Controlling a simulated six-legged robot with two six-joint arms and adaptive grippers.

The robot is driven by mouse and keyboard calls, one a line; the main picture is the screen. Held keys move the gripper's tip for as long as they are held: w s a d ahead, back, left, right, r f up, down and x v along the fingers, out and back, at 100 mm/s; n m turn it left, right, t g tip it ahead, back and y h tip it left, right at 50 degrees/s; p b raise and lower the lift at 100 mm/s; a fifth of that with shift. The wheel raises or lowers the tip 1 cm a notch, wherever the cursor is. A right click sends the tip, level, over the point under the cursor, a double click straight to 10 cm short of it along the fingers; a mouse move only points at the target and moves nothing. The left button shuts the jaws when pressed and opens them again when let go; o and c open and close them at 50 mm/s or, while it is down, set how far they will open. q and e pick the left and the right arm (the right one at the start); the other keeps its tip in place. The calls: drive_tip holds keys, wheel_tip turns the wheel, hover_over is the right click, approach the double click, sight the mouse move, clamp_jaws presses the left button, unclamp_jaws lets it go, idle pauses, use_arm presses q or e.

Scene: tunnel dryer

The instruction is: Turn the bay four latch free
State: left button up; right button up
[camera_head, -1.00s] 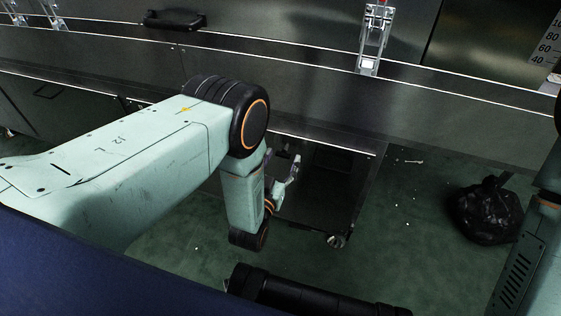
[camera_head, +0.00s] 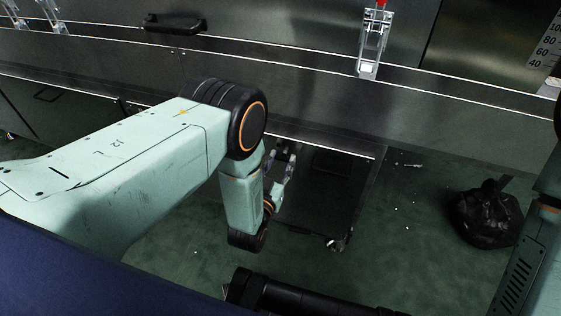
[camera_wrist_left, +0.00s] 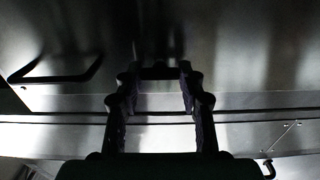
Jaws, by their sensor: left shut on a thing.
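My left gripper (camera_head: 280,170) is below the dryer's long ledge, in front of the dark lower cabinet. In the left wrist view its two fingers (camera_wrist_left: 160,75) point at the metal front and close on a small dark piece (camera_wrist_left: 160,73) between their tips. This piece looks like the bay four latch, but it is too dark to make out its shape or any label. My left forearm and wrist partly hide this place in the head view. My right gripper is out of view; only part of my right arm shows at the right edge.
The cabinet stands on a caster (camera_head: 337,243). A black bag (camera_head: 488,214) lies on the green floor at right.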

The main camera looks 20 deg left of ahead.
use_arm(q)
drive_tip(key=shift+n, duration=0.4)
drive_tip(key=n+p, duration=0.2)
drive_tip(key=n, duration=0.1)
drive_tip(key=shift+n, duration=0.4)
drive_tip(key=n+p, duration=0.1)
drive_tip(key=n, duration=0.3)
drive_tip(key=shift+p, duration=0.35)
drive_tip(key=n+p, duration=0.1)
drive_tip(key=n, duration=0.4)
drive_tip(key=n+p, duration=0.1)
drive_tip(key=n, duration=0.3)
drive_tip(key=shift+n, duration=0.3)
drive_tip(key=o, duration=1.2)
drive_tip(key=shift+c, duration=0.2)
drive_tip(key=shift+s, duration=0.1)
